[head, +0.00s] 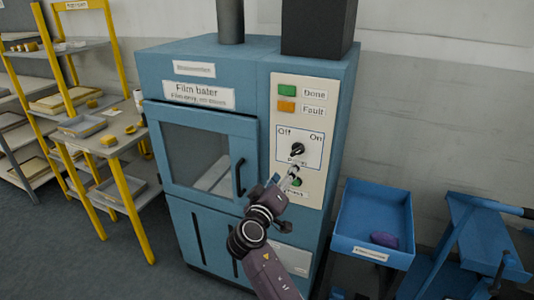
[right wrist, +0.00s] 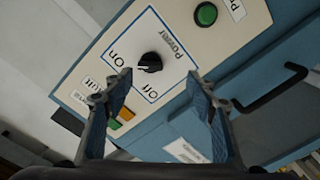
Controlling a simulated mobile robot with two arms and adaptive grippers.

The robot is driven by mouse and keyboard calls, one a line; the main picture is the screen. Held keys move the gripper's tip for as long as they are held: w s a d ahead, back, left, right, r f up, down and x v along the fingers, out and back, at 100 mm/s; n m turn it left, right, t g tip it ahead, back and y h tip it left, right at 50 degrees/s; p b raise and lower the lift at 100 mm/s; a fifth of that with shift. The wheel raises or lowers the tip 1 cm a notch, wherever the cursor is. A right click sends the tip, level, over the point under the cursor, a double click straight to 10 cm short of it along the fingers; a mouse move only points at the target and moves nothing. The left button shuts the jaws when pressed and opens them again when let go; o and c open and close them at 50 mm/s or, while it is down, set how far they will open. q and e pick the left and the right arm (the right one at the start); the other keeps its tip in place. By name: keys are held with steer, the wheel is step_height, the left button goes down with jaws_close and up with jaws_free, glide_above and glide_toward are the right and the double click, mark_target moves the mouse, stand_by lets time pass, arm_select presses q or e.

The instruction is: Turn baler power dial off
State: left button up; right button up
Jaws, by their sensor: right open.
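The power dial (head: 297,149) is a small black knob on the cream panel of the blue film baler (head: 207,52), in a blue-outlined square marked Off at left and On at right. In the right wrist view the dial (right wrist: 150,61) is ahead of the fingertips, and its pale pointer mark seems to lean toward On. My right gripper (head: 291,174) is just below and in front of the dial. Its two fingers (right wrist: 159,76) are spread apart and empty, with no visible contact with the knob. My left gripper is not in view.
A green Done light (head: 286,91) and an orange Fault light (head: 286,106) are above the dial. A green button (right wrist: 206,14) is below it, and the door handle (head: 240,177) is to the left. A blue bin (head: 367,215) stands right; yellow shelving (head: 122,190) stands left.

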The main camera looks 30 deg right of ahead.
mark_target(295, 153)
steer(key=w+d, duration=0.1)
steer(key=w+d+r+p, duration=0.1)
steer(key=d, duration=0.1)
steer(key=w+d+r, duration=0.1)
steer(key=d, duration=0.1)
steer(key=shift+w+p, duration=0.3)
steer(key=shift+p, duration=0.1)
steer(key=shift+w+d+f, duration=0.1)
steer(key=shift+w+d, duration=0.35)
steer(key=shift+w, duration=0.05)
steer(key=shift+w+d, duration=0.1)
steer(key=shift+d, duration=0.1)
steer(key=c, duration=1.2)
steer(key=shift+o, duration=0.2)
